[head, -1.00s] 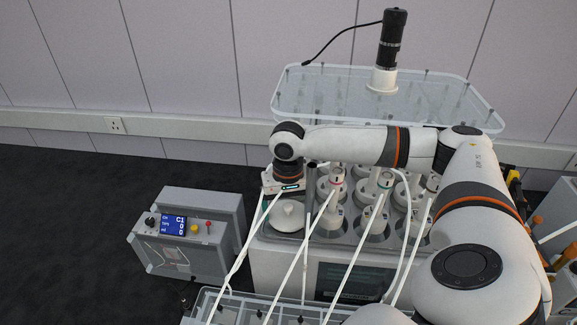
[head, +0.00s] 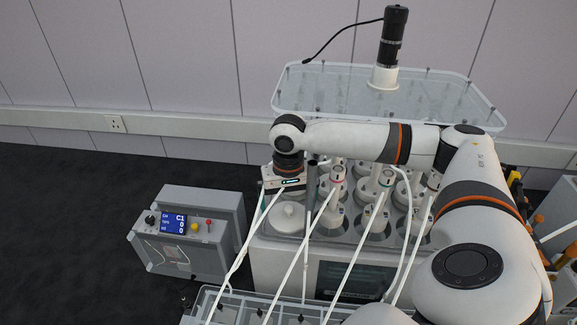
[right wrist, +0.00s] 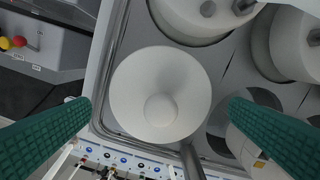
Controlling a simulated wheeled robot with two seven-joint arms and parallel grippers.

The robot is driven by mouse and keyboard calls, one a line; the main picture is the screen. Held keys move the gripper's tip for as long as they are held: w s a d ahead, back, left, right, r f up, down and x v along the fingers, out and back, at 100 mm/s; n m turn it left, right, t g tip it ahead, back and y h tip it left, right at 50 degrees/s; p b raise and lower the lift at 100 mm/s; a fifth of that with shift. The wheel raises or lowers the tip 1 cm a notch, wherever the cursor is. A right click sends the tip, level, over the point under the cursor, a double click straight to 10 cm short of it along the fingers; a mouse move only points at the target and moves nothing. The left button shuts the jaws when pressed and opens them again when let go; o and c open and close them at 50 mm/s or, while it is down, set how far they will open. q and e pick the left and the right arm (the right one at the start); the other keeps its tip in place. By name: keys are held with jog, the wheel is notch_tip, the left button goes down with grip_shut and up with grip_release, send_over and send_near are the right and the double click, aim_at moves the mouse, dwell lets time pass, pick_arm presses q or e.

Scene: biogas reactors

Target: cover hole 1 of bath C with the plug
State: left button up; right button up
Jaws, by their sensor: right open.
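The plug, a white round cover with a small knob, sits at the front-left corner of the bath. It shows in the head view (head: 288,218) and in the right wrist view (right wrist: 165,82). It lies over the corner hole, which I cannot see under it. The bath (head: 275,262) is a pale box with rows of round holes. My right gripper (right wrist: 160,112) is open, its green fingers on either side of the plug and apart from it. In the head view, its body (head: 285,185) is above and behind the plug. My left gripper is out of view.
White bottles with tubes (head: 337,180) stand in the other holes, close to the right arm. A control box (head: 187,240) showing C1 stands left. A clear lid with a black motor (head: 392,40) is behind. A clear tray (head: 235,300) is in front.

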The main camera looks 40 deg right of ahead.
notch_tip(320, 180, up, 10)
jog(key=b, duration=0.1)
jog(key=shift+r+b, duration=0.2)
jog(key=shift+b, duration=0.2)
jog(key=shift+a, duration=0.1)
dwell(0.4)
